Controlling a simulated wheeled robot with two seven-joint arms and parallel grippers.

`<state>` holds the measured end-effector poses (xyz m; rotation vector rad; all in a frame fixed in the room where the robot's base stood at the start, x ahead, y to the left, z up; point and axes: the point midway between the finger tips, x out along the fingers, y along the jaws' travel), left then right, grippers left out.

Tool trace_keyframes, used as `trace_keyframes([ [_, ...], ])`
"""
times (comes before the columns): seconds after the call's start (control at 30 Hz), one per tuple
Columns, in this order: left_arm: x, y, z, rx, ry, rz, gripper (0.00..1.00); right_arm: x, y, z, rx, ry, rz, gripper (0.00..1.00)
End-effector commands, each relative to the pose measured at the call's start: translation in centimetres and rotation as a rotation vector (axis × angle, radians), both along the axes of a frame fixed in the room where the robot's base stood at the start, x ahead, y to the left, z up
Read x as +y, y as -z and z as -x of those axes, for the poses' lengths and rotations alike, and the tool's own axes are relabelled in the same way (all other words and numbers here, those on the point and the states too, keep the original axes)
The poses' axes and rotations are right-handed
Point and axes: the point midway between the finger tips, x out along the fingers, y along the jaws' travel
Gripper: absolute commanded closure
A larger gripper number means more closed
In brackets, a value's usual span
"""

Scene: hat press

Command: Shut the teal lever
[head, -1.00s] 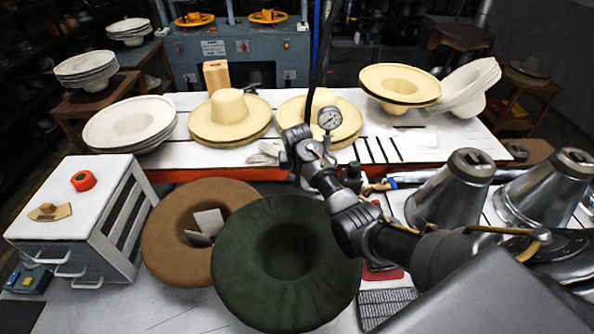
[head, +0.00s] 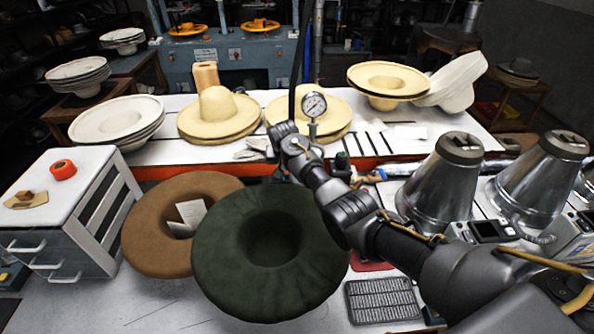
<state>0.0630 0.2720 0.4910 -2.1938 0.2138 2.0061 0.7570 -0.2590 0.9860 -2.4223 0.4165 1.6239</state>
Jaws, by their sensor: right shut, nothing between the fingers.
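I cannot make out the teal lever for certain. A small dark greenish part (head: 342,161) shows just right of my right wrist, below the round pressure gauge (head: 314,105), and may belong to it. My right gripper (head: 282,138) is shut and empty at the front edge of the white table, left of and below the gauge. Its fingertips are hard to see, and my arm hides part of what lies behind it. My left gripper is out of view.
Metal cones (head: 440,185) stand to the right. Straw hats (head: 215,118) line the white table (head: 385,112). A drawer cabinet (head: 85,165) stands at left.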

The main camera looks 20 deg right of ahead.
Motion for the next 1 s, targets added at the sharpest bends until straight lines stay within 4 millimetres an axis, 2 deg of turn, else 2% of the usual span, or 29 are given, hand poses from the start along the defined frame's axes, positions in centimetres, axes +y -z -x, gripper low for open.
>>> trace_keyframes([
  [0.03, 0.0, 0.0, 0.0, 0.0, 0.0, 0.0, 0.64, 1.1, 0.6, 0.4, 0.011, -0.02, -0.005, 1.0],
  [0.37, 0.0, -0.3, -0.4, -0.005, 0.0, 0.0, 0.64, 0.4, 0.5, 0.8, 0.014, -0.012, -0.005, 1.0],
  [0.53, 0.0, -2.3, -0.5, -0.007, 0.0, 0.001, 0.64, 0.3, -1.3, 0.8, 0.013, -0.012, -0.005, 1.0],
  [0.73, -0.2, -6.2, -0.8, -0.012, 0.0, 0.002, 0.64, -0.2, -5.2, 0.7, 0.001, -0.007, -0.008, 1.0],
  [0.77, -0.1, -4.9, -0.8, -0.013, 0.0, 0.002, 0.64, -0.2, -4.7, 0.9, -0.004, -0.007, -0.007, 1.0],
  [0.8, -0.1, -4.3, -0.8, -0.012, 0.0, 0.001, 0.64, -0.2, -5.3, 1.1, -0.006, -0.006, -0.007, 1.0],
  [1.0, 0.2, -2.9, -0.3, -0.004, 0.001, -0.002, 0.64, 0.0, -9.3, 2.5, -0.009, -0.002, -0.006, 1.0],
])
